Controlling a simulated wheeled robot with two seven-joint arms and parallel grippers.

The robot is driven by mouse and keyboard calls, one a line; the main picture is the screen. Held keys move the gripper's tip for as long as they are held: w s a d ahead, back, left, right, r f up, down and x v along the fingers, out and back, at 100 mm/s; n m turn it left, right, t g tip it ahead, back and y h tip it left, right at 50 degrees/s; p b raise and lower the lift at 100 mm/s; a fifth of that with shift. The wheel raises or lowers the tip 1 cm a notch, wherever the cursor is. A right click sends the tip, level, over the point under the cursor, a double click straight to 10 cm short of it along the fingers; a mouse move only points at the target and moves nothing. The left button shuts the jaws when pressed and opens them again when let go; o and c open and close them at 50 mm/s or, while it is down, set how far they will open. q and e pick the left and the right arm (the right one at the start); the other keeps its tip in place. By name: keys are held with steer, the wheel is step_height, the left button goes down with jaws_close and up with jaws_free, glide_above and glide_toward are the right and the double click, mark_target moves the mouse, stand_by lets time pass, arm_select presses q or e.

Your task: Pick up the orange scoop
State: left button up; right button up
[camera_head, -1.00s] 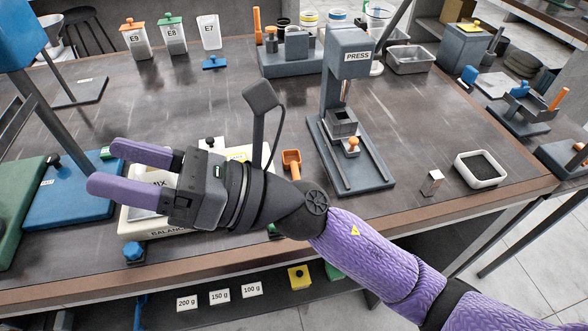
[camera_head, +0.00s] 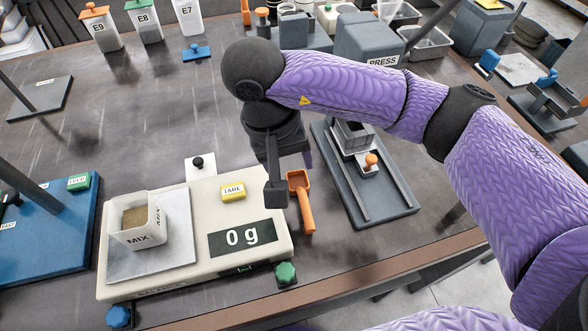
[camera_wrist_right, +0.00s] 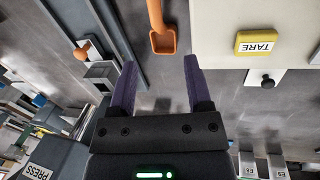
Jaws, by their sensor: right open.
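The orange scoop (camera_head: 305,208) lies on the dark table between the balance and the press, its handle toward the table's front edge. My right gripper (camera_head: 292,155) hangs pointing down just behind the scoop's bowl, with its fingers mostly hidden by its own body in the head view. In the right wrist view the scoop (camera_wrist_right: 162,40) shows beyond and between the fingertips, its bowl nearest them. The right gripper (camera_wrist_right: 160,66) is open there, with nothing between its fingers. My left gripper is not in view.
The balance (camera_head: 270,205) reads 0 g and bears a MIX cup (camera_head: 138,222), close left of the scoop. The press base (camera_head: 390,203) is close on its right. A black-knobbed white plate (camera_head: 200,166) lies behind the balance. Open table stretches toward the back left.

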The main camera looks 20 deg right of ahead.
mark_target(302, 195)
steer(key=x, duration=0.6)
steer(key=s+b+x, duration=0.1)
steer(key=x, duration=0.2)
steer(key=shift+s+d+f, duration=0.1)
steer(key=shift+f, duration=0.05)
steer(key=shift+c, duration=0.3)
jaws_close()
